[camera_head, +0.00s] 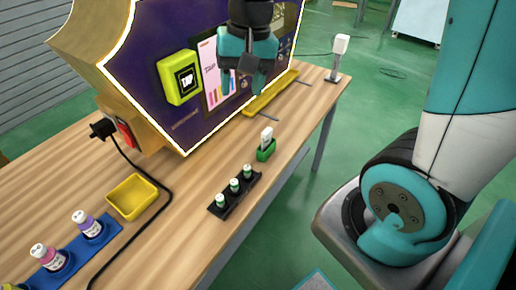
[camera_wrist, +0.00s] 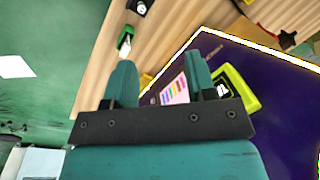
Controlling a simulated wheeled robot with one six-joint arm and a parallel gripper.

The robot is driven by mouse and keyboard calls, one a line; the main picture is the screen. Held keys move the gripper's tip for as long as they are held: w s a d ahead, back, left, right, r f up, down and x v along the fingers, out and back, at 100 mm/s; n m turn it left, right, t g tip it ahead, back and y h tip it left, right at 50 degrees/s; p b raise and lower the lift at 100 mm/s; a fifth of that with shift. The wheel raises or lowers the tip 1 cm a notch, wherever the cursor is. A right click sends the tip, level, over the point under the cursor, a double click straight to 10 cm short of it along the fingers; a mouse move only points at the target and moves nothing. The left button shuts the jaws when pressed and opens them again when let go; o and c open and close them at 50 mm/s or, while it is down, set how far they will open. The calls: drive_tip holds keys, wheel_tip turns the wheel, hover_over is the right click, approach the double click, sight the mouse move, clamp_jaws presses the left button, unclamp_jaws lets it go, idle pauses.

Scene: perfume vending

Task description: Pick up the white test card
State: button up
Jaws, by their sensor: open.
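A small white card (camera_head: 267,136) stands upright in a green holder (camera_head: 266,153) on the wooden table, in front of the purple machine. In the wrist view, the card (camera_wrist: 126,38) and the holder (camera_wrist: 124,49) show small, beyond the left finger. My gripper (camera_head: 244,84) is open and empty, with its fingers pointing down in front of the machine's panel. It is above and behind the card, clear of it. In the wrist view, my gripper (camera_wrist: 161,78) shows both fingers spread with nothing between them.
A black rack (camera_head: 236,193) with small green-and-white vials stands beside the holder. A yellow tray (camera_head: 131,197) and a blue rack (camera_head: 77,248) with bottles are at the left. The purple machine (camera_head: 140,65) fills the back. A white block on a stand (camera_head: 341,44) is at the far end.

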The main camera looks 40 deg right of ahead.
sight(267, 131)
drive_tip(key=w+d+f+m+h+b, duration=0.25)
drive_tip(key=w+d+f+m, duration=0.55)
drive_tip(key=d, duration=0.4)
drive_tip(key=shift+m+g+y, duration=0.3)
drive_tip(key=shift+m+y, duration=0.15)
drive_tip(key=shift+m, duration=0.25)
drive_tip(key=f, duration=0.8)
drive_tip(key=s+f, duration=0.1)
drive_tip(key=f, duration=0.3)
drive_tip(key=shift+f, duration=0.1)
drive_tip(key=shift+w+d+f, duration=0.1)
drive_tip(key=shift+w+f, duration=0.05)
drive_tip(key=shift+f, duration=1.3)
drive_tip(key=shift+w+d+f, duration=0.1)
drive_tip(key=shift+f, duration=1.35)
clamp_jaws()
